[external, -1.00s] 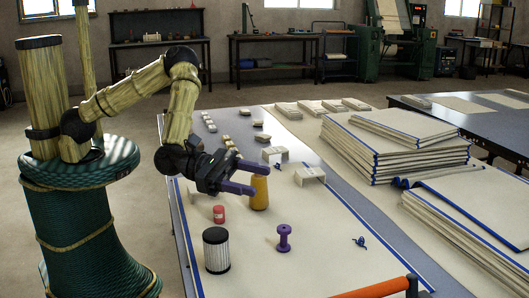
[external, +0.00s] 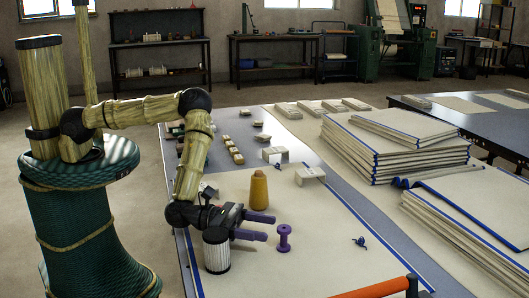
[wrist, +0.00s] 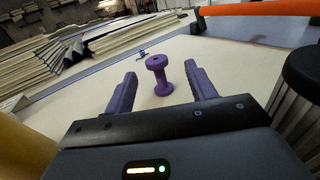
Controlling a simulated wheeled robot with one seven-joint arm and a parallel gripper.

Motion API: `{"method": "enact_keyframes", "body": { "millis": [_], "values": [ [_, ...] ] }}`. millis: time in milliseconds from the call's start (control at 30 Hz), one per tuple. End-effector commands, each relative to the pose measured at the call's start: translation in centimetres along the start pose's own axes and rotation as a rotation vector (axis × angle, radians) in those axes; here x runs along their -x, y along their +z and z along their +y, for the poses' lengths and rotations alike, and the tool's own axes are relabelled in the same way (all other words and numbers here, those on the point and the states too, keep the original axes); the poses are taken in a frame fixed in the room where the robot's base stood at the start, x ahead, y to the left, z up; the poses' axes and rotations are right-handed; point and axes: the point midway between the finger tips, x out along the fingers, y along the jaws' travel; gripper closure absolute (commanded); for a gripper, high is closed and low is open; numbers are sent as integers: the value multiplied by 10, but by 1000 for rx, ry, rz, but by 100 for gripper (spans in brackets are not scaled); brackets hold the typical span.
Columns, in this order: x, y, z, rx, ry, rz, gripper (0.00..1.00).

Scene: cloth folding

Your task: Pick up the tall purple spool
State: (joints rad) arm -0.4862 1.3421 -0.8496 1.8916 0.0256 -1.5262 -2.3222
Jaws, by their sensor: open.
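The tall purple spool (external: 284,238) stands upright on the cream cloth (external: 330,262) in the external view. In the wrist view the spool (wrist: 158,75) stands ahead, between the lines of the two fingers. My gripper (external: 262,227) is open, with its purple fingers pointing at the spool from the left. In the wrist view the gap of my gripper (wrist: 157,80) is empty and the spool lies just beyond or near the fingertips; I cannot tell the exact distance.
A black-and-white ribbed cylinder (external: 216,252) stands close beside my gripper. A blue tied cord (external: 359,241) lies right of the spool. An orange bar (external: 375,288) crosses the front. Stacks of cloth (external: 400,150) fill the right side.

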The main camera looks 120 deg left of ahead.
Motion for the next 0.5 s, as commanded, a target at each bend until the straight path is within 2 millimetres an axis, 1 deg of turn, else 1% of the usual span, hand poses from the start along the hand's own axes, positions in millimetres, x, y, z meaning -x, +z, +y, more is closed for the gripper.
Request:
{"method": "enact_keyframes", "body": {
  "millis": [167, 400, 500],
  "values": [
    [-1, 0, 0, 0, 0, 0, 44],
    [-21, 1, 0, 0, 0, -1, 44],
    [-23, 1, 0, 0, -1, 0, 44]
  ]
}}
